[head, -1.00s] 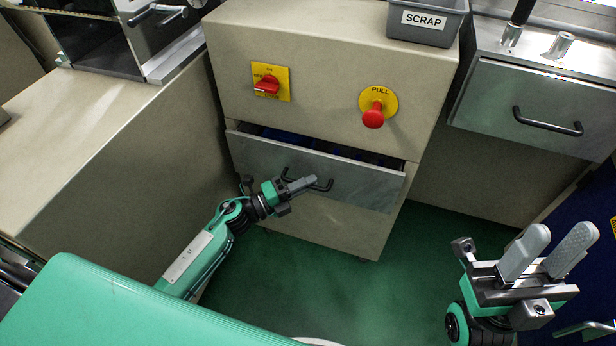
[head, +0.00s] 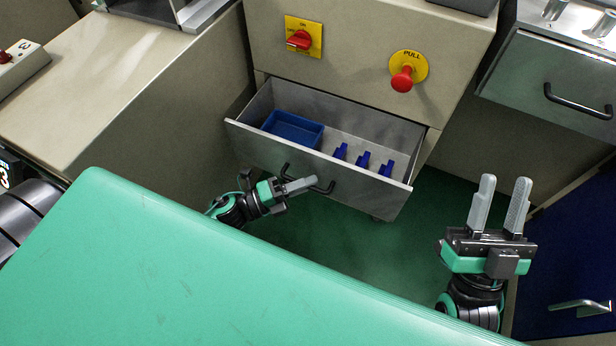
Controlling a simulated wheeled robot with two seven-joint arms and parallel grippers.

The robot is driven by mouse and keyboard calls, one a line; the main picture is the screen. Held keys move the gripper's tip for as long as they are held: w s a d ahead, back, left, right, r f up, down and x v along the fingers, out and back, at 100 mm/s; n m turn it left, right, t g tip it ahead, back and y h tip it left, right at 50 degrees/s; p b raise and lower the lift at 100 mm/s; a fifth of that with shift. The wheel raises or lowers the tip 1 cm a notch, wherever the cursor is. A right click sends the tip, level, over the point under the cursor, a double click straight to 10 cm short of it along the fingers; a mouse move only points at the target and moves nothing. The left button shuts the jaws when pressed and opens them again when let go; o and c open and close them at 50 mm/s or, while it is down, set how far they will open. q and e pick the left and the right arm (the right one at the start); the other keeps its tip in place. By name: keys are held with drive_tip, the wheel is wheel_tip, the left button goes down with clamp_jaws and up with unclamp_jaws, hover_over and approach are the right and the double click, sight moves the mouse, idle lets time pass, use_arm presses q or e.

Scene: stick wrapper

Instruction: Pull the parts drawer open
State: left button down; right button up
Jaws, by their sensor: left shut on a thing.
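The parts drawer (head: 262,151) is a grey metal drawer in the beige cabinet, and it stands well out from the cabinet front. Inside it lie a blue tray (head: 293,130) at the left and several small blue parts (head: 362,160) at the right. My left gripper (head: 300,186) is at the drawer's black handle (head: 326,188), shut on it. My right gripper (head: 500,205) is at the right, raised, empty and open, with its two grey fingers apart and clear of the drawer.
Above the drawer are a red rotary switch (head: 300,39) and a red pull knob (head: 403,79) on yellow plates. A metal drawer with a black handle (head: 577,104) is at upper right. A beige counter (head: 110,75) stands left. Green floor (head: 400,240) is clear below the drawer.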

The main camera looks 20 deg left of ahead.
use_arm(q)
drive_tip(key=c, duration=1.8)
unclamp_jaws()
drive_tip(key=shift+o, duration=0.2)
drive_tip(key=shift+a, duration=0.1)
